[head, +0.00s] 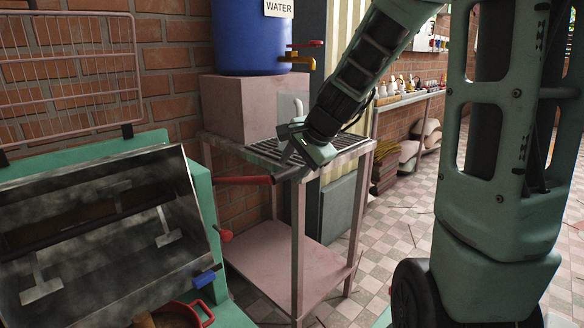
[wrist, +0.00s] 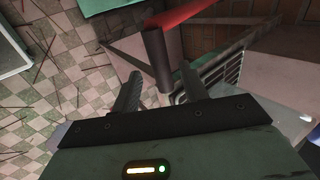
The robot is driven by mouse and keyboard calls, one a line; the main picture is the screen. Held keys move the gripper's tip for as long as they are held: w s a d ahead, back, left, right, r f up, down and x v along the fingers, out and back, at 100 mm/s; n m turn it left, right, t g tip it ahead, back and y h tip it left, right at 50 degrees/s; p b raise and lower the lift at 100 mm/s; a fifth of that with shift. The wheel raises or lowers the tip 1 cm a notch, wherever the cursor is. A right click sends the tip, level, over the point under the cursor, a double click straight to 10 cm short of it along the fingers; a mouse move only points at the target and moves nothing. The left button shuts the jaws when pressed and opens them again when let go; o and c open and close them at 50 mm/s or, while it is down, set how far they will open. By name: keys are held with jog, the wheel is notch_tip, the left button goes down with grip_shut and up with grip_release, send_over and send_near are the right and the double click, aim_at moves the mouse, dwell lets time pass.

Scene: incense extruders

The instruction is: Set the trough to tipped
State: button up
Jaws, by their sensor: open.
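The trough (head: 100,225) is a grey metal box with a shaft and paddles inside, at the left of the head view. Its open side faces my camera; I cannot tell its exact tilt. A red bar (head: 240,180) with a dark end sticks out to the right beside it. My gripper (head: 283,172) is at the dark end of this bar. In the wrist view the red bar (wrist: 190,12) and its dark end show between the fingers of my gripper (wrist: 158,82). The fingers are open, one on each side of the dark end, with gaps visible.
A pink stand (head: 300,240) with a grated top is right beside my gripper. A blue water barrel (head: 250,35) stands on a block behind. A red knob (head: 225,235), a blue handle (head: 205,278) and a red-rimmed pot (head: 200,312) are near the trough. Tiled floor lies open at right.

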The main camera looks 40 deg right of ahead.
jog(key=p+v, duration=0.6)
jog(key=v, duration=1)
jog(key=shift+p, duration=0.35)
